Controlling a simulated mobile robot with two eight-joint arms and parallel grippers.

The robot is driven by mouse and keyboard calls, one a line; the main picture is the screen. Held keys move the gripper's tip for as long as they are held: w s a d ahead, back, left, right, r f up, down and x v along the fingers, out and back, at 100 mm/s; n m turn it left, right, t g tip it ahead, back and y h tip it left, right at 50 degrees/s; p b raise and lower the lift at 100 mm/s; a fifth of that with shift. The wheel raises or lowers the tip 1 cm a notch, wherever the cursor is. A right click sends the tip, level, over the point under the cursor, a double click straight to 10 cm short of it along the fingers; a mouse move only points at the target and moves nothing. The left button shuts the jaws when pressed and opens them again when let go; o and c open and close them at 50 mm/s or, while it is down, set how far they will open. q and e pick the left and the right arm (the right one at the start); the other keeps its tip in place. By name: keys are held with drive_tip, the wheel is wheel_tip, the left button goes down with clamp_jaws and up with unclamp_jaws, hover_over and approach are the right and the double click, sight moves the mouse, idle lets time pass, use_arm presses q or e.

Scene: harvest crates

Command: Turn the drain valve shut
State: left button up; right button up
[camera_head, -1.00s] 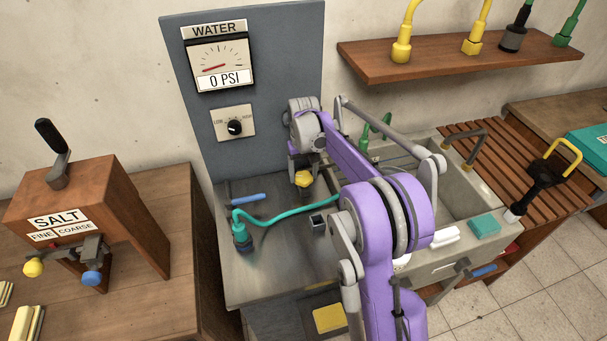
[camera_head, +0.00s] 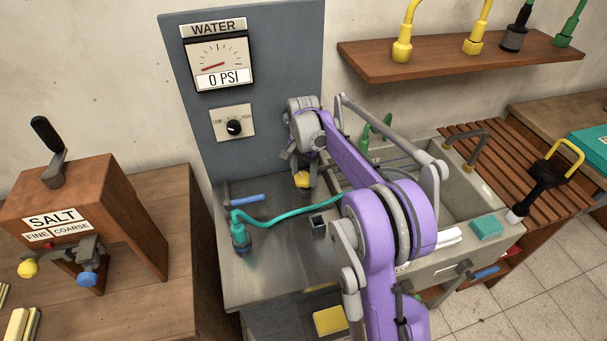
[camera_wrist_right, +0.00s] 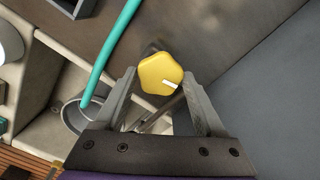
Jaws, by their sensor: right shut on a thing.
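A yellow lobed knob (camera_head: 302,180), which I take to be the drain valve's, stands above the steel counter (camera_head: 270,265) in front of the grey panel. In the right wrist view the yellow knob (camera_wrist_right: 161,78) sits between the two grey fingers and bears a short white mark. My right gripper (camera_head: 301,170) reaches down to it from above and is shut on it; the gripper also shows in the right wrist view (camera_wrist_right: 163,88). The knob's stem is mostly hidden. My left gripper is in no view.
A teal hose (camera_head: 290,217) runs over the counter beside the knob. A blue-handled lever (camera_head: 247,198) lies to its left. The gauge (camera_head: 221,64) reads 0 PSI above a dial (camera_head: 233,126). The sink (camera_head: 468,198) is to the right, partly behind my arm.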

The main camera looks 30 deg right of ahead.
sight(303, 177)
drive_tip(key=shift+m, duration=1.2)
drive_tip(key=o, duration=1.3)
drive_tip(key=shift+o, duration=0.2)
drive_tip(key=shift+r, duration=0.1)
wheel_tip(303, 177, up, 11)
drive_tip(key=shift+p, duration=0.3)
